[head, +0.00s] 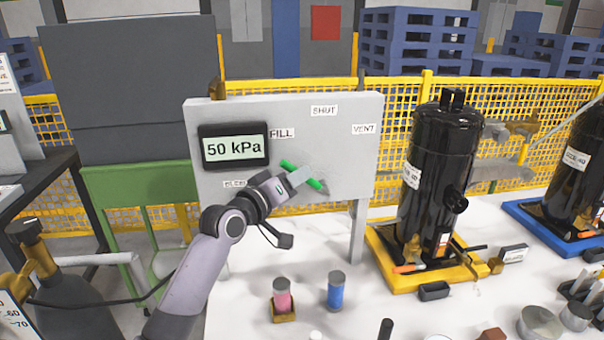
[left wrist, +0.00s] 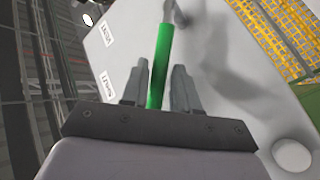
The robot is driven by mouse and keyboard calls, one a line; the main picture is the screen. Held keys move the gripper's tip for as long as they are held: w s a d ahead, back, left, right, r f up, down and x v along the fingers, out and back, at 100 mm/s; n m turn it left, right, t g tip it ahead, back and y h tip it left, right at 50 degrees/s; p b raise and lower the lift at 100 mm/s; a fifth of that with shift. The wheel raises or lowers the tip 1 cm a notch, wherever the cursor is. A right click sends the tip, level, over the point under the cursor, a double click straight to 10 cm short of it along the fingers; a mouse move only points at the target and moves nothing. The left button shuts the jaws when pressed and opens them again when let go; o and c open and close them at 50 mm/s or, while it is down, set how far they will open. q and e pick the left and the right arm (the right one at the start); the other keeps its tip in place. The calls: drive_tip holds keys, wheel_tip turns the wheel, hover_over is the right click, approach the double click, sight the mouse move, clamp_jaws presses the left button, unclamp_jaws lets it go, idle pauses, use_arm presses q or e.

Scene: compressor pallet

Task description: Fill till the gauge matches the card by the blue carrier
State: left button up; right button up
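A grey panel (head: 350,187) carries a gauge (head: 234,149) reading 50 kPa, with FILL, SHUT and VENT labels. A green lever (head: 314,184) slants up and left towards the FILL side. My left gripper (head: 296,177) is at the lever. In the left wrist view the green lever (left wrist: 160,60) runs between its two fingers; I cannot tell whether they press on it. The blue carrier (head: 541,232) at the right edge holds a black compressor (head: 580,185) with a white label, too small to read surely. No clear card by it is readable. My right gripper is not in view.
A yellow carrier (head: 393,273) with a black compressor (head: 432,170) stands right of the panel. A pink cylinder (head: 282,298) and a blue cylinder (head: 335,292) stand on the white table in front. Metal cups (head: 540,324) crowd the right front. Yellow mesh fencing runs behind.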

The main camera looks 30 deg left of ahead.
use_arm(q)
drive_tip(key=shift+w+d, duration=0.2)
drive_tip(key=shift+w, duration=0.9)
clamp_jaws()
